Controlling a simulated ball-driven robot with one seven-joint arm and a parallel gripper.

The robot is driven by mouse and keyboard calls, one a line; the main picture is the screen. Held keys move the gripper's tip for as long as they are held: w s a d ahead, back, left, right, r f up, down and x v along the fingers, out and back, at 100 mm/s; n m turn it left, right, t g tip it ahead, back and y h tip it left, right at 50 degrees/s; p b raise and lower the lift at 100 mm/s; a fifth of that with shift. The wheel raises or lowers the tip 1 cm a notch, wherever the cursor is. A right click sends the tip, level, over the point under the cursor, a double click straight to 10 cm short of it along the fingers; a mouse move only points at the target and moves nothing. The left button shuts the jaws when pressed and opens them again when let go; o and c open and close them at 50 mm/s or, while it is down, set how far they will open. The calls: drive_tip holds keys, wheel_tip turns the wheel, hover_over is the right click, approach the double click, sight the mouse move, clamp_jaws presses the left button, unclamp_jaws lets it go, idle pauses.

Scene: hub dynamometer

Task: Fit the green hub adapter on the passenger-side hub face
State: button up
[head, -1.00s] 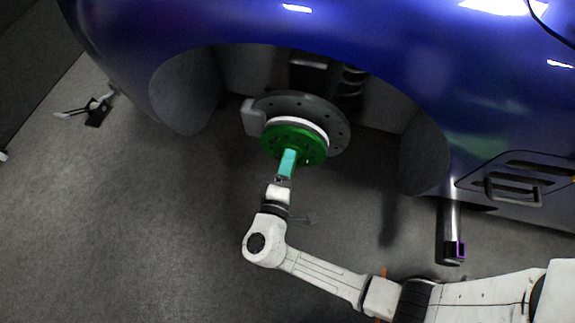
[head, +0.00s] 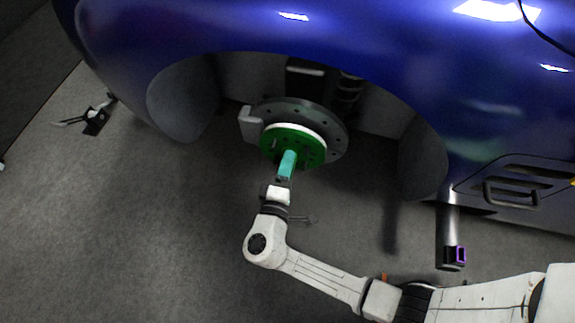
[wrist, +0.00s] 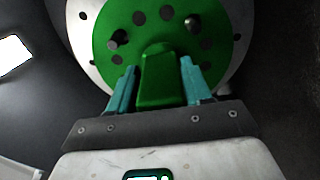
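The green hub adapter (head: 310,151) is a round disc with holes. It stands in the wheel arch, in front of the pale hub face (head: 322,130) and the grey brake disc (head: 338,120). In the wrist view the adapter (wrist: 215,50) covers most of the hub face (wrist: 83,40). Two dark studs stick out through it. My gripper (head: 287,161) has teal fingers on both sides of the adapter's green handle block. The wrist view shows my gripper (wrist: 159,82) shut on that block. Whether the adapter sits flush on the hub face is hard to tell.
The blue car body (head: 230,30) overhangs the wheel arch. A grey caliper (head: 251,124) sits left of the brake disc. A dark post with a purple-edged end (head: 455,256) stands at right. A small stand (head: 95,120) lies at far left.

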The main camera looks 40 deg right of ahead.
drive_tip(key=o, duration=0.5)
drive_tip(key=shift+c, duration=0.2)
drive_tip(key=shift+f, duration=0.1)
drive_tip(key=p+v, duration=0.2)
drive_tip(key=v, duration=0.8)
drive_tip(key=shift+s+a, duration=0.2)
drive_tip(key=shift+a, duration=0.05)
